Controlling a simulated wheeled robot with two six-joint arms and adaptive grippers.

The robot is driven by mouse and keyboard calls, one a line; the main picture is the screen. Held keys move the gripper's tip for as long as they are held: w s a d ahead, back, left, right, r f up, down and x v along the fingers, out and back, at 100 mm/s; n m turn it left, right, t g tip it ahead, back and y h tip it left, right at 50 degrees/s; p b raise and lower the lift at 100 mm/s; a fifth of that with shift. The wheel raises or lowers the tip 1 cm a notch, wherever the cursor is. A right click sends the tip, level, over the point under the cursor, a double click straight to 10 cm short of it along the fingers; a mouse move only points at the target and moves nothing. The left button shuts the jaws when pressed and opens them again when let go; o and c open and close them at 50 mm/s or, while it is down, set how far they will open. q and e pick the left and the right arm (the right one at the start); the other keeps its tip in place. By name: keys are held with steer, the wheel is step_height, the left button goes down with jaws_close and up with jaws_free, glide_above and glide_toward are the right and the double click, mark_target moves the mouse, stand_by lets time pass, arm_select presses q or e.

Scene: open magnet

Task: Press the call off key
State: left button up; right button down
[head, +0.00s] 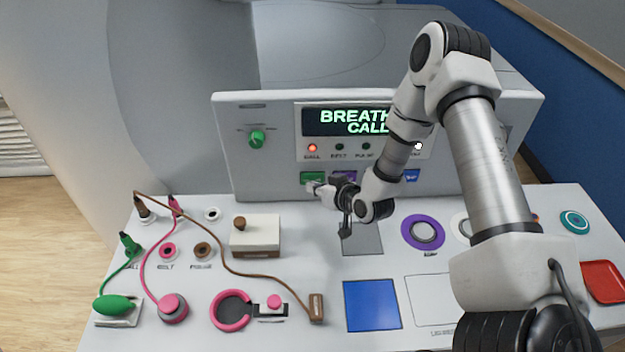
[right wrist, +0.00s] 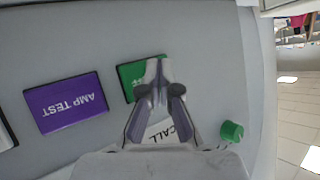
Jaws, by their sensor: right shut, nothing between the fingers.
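The green key (head: 313,177) is at the left of the key row on the upright panel (head: 270,175). In the right wrist view, the green key (right wrist: 130,75) shows part of its lettering; the rest is behind my fingers. My right gripper (head: 316,187) is shut and empty, its fingertips at the green key; I cannot tell whether they touch. The shut fingers (right wrist: 157,70) overlap the key in the right wrist view. A white patch reading "CALL" (right wrist: 163,132) shows between the fingers. My left gripper is not in view.
The purple AMP TEST key (right wrist: 65,103) is beside the green key, and a blue key (head: 411,175) is farther right. A green knob (head: 257,139) and a lit display (head: 345,122) are above. Cords and plugs cover the desk's left (head: 205,285).

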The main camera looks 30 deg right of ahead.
steer(key=shift+w+d, duration=0.25)
steer(key=shift+w, duration=0.15)
stand_by(0.6)
steer(key=shift+s+a, duration=0.45)
steer(key=shift+s, duration=0.3)
steer(key=shift+s, duration=0.1)
steer(key=shift+s+a, duration=0.8)
steer(key=shift+s, duration=0.35)
steer(key=shift+s+a, duration=0.55)
steer(key=shift+s, duration=0.35)
